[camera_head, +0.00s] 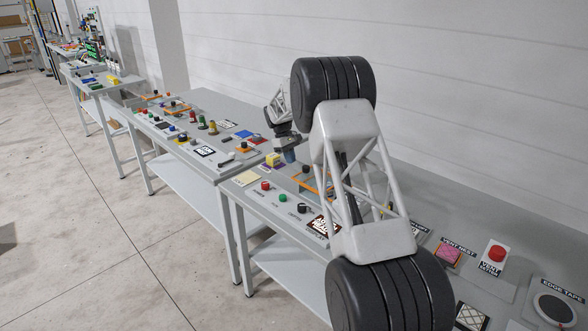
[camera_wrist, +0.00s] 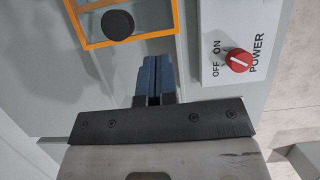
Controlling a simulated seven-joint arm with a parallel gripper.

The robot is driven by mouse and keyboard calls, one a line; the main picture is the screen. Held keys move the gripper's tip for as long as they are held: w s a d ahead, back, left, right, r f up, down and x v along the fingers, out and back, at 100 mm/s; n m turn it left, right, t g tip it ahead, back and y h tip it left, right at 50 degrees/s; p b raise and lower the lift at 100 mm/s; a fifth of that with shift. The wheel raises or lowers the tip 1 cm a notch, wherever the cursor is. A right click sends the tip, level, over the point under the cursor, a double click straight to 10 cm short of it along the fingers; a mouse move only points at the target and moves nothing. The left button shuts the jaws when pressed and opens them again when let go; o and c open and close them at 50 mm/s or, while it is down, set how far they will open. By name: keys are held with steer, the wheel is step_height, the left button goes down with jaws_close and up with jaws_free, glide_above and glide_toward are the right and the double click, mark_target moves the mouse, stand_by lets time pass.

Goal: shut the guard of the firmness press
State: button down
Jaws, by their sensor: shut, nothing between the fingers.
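An orange-framed panel (camera_wrist: 177,17), which looks like the press guard, shows at the top left of the wrist view. A round black piece (camera_wrist: 117,23) shows within its frame. Part of the orange frame (camera_head: 313,184) also shows in the head view, partly hidden behind my arm. I cannot tell how far the guard stands open. My gripper (camera_wrist: 157,62) has its blue fingers together and empty, just below the frame's lower edge in the wrist view. In the head view my gripper (camera_head: 290,156) is over the bench near the orange frame; contact cannot be told.
A red power knob (camera_wrist: 239,60) on a white plate lies right of my fingers. Red (camera_head: 265,185) and green (camera_head: 281,197) knobs line the bench's front edge. A red vent button (camera_head: 496,254) stands at the right.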

steer(key=shift+v, duration=2.3)
steer(key=shift+w+a+r, duration=0.1)
steer(key=shift+w+a, duration=0.4)
steer(key=shift+a, duration=0.3)
steer(key=shift+w+a+r, duration=0.1)
steer(key=shift+w+a, duration=0.4)
steer(key=shift+a, duration=0.3)
steer(key=shift+w+a+r, duration=0.1)
steer(key=shift+w+a, duration=0.35)
steer(key=shift+a, duration=0.35)
steer(key=shift+f, duration=0.1)
steer(key=shift+f, duration=0.1)
steer(key=x, duration=1)
steer(key=shift+s+d, duration=1.35)
steer(key=shift+s, duration=0.05)
